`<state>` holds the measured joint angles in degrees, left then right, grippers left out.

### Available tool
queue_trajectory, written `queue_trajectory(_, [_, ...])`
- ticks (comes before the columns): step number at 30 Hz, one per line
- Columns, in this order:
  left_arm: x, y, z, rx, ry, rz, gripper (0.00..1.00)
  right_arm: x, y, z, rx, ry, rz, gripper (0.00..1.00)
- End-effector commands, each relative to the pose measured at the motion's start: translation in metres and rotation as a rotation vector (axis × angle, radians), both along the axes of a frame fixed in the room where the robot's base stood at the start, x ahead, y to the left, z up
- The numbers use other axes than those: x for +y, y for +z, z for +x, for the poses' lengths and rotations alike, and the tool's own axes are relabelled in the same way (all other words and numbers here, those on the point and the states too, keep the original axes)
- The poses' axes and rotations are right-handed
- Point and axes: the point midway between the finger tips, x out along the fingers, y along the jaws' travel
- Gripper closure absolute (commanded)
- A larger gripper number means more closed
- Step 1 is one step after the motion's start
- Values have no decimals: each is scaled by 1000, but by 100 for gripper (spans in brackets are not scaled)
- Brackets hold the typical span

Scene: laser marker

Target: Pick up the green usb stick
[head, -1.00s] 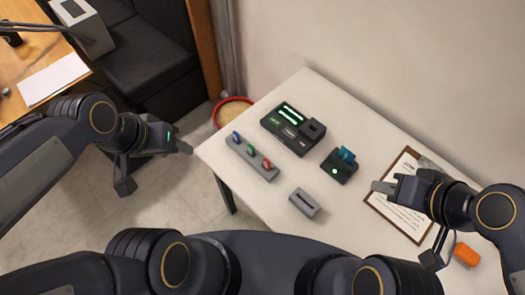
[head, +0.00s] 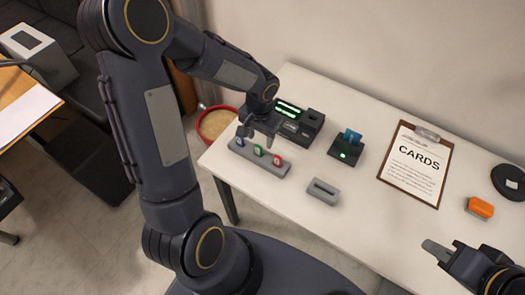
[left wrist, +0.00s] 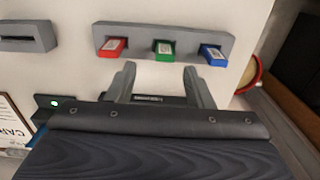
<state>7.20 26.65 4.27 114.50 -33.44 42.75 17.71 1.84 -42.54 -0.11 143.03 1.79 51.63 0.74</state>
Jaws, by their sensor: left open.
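The green usb stick (head: 258,150) stands in a long grey holder (head: 284,171), between a blue stick (head: 240,142) and a red stick (head: 278,160). In the left wrist view the green stick (left wrist: 163,49) is in the middle of the holder (left wrist: 140,29), with red (left wrist: 112,48) to its left and blue (left wrist: 213,55) to its right. My left gripper (head: 258,132) is open and empty above the holder. Its two fingers (left wrist: 160,76) point toward the green stick, apart from it. My right gripper (head: 436,250) is at the lower right; its finger gap is not clear.
A black device with green lights (head: 300,118) stands behind the holder, partly hidden by my left gripper. A card reader (head: 345,152), a grey slotted block (head: 323,192), a clipboard (head: 410,190) and an orange object (head: 480,208) are on the table. The front middle is clear.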

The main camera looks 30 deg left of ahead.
Motion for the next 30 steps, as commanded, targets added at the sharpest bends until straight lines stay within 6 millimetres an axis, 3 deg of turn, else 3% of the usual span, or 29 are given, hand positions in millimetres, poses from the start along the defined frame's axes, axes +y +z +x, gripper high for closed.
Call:
queue_trajectory(12, [5, -54, -3, 3, 0, -1, 53, 0, 6, 0, 0, 0, 0, 74])
queue_trajectory(21, [5, -58, -3, 0, 0, -1, 54, 0, 6, 0, 0, 0, 0, 74])
queue_trajectory(30, [5, -57, -3, 0, 0, -1, 93, 0, 6, 0, 0, 0, 0, 74])
